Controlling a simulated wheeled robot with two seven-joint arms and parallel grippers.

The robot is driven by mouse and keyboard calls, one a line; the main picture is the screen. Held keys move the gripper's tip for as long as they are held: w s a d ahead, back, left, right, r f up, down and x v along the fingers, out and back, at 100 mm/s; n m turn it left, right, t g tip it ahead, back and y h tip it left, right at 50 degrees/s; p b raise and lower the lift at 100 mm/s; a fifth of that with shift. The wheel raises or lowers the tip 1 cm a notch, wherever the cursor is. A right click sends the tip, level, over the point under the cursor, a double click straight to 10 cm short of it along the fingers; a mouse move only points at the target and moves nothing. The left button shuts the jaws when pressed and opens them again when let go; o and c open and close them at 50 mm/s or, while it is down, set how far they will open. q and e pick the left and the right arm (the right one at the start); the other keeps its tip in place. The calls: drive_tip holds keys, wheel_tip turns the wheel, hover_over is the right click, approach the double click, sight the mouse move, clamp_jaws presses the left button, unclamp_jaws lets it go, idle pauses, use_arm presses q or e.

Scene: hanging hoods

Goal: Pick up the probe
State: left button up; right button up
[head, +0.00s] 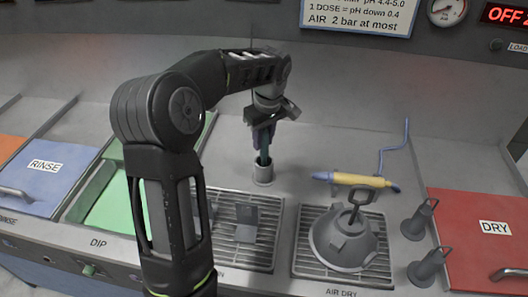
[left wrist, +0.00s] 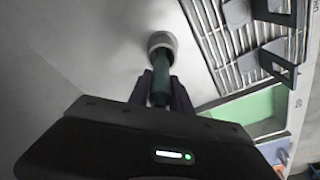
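The probe is a dark green rod (left wrist: 161,84) standing upright in a grey round holder (head: 263,174) on the bench. In the head view the probe (head: 264,154) shows between my left gripper's fingers and the holder. My left gripper (head: 263,138) is above the holder, pointing down, with its fingers on both sides of the probe. In the left wrist view the fingers look close against it, with no clear gap. The probe's lower end is hidden inside the holder (left wrist: 162,42). My right gripper is not in view.
A grey hood with a handle (head: 343,238) sits on the right rack. A yellow tool with a blue hose (head: 352,180) lies behind it. Two grey hooked weights (head: 419,219) stand beside the red DRY lid (head: 478,238). The green DIP basin (head: 108,207) and blue RINSE lid (head: 45,180) are left.

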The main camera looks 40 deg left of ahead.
use_arm(q)
clamp_jaws()
idle(0.3)
wheel_tip(320, 180, up, 10)
drive_tip(key=shift+r, duration=0.1)
idle(0.4)
drive_tip(key=shift+f, duration=0.2)
idle(0.4)
